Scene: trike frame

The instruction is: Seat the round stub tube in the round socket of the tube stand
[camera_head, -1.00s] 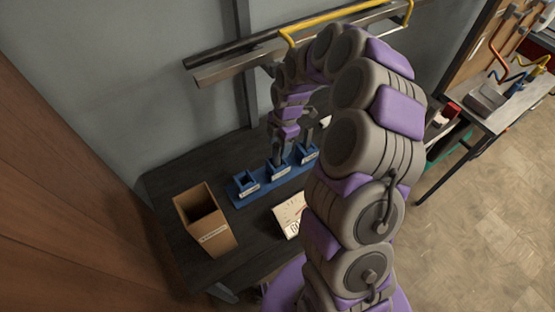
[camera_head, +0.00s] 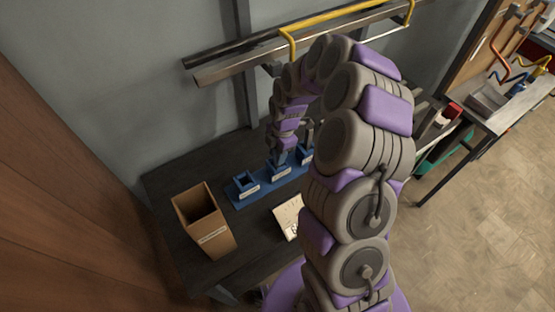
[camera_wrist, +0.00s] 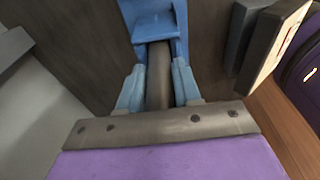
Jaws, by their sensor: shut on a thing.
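The blue tube stand (camera_head: 236,196) sits on the dark table with several square-topped sockets in a row, each with a small label too small to read. My gripper (camera_head: 281,158) is low over its middle socket (camera_head: 280,170). In the wrist view, my gripper's pale blue fingers (camera_wrist: 158,88) are shut on the round stub tube (camera_wrist: 158,72), a grey-brown cylinder. Its far end meets the blue stand (camera_wrist: 152,22). How deep the tube sits in the socket is hidden. In the head view the tube is hidden by my gripper and the socket.
A grey upright piece (camera_head: 308,132) stands at the right socket, partly behind my arm. An open cardboard box (camera_head: 203,222) is at the table's left front. A light printed card (camera_head: 288,215) lies in front of the stand. Rails and a yellow bar (camera_head: 330,18) run along the wall behind.

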